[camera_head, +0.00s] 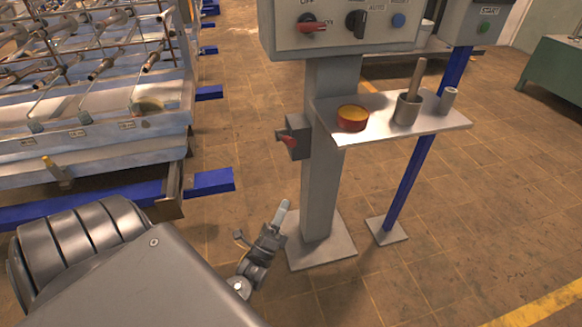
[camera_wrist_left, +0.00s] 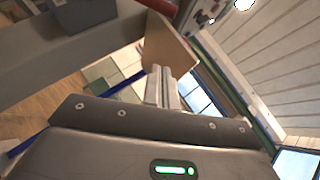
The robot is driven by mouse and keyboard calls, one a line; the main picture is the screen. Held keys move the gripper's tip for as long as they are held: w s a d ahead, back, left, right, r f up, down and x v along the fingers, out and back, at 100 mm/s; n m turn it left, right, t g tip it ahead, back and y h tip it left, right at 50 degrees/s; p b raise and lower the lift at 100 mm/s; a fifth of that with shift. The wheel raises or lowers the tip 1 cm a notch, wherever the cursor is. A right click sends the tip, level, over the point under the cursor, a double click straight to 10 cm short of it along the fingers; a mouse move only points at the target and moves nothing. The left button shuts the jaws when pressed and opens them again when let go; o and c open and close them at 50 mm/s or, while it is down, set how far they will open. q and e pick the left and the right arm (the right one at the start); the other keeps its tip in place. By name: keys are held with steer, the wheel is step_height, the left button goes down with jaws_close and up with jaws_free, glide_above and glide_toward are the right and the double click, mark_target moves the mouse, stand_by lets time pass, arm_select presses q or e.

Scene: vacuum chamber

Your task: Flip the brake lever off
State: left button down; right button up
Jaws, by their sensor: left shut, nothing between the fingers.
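A grey control box (camera_head: 345,35) on a grey column (camera_head: 323,150) has a red-handled lever (camera_head: 313,26) under an "OFF" label, beside a black knob (camera_head: 356,22) and a blue button (camera_head: 398,20). A smaller grey box (camera_head: 298,128) on the column's left side carries another red lever (camera_head: 287,141). No brake label is readable, so I cannot tell which is the brake lever. My left gripper (camera_head: 282,208) is shut and empty, low and left of the column, below the small box. Its closed fingers show in the left wrist view (camera_wrist_left: 160,86). My right gripper is not in view.
A shelf (camera_head: 385,123) juts right from the column, holding a red-yellow tin (camera_head: 352,117) and a cup with a handle (camera_head: 408,107). A blue post (camera_head: 412,180) stands to the right. A metal rack frame (camera_head: 90,130) stands left. Tiled floor lies between.

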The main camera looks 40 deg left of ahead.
mark_target(288, 138)
arm_select(q)
steer(key=shift+s+a+r+m+t, duration=0.1)
steer(key=shift+s+r+m+t, duration=0.1)
steer(key=shift+r+m+t, duration=0.3)
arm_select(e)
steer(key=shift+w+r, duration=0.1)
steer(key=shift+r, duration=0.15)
arm_select(q)
steer(key=shift+r, duration=0.1)
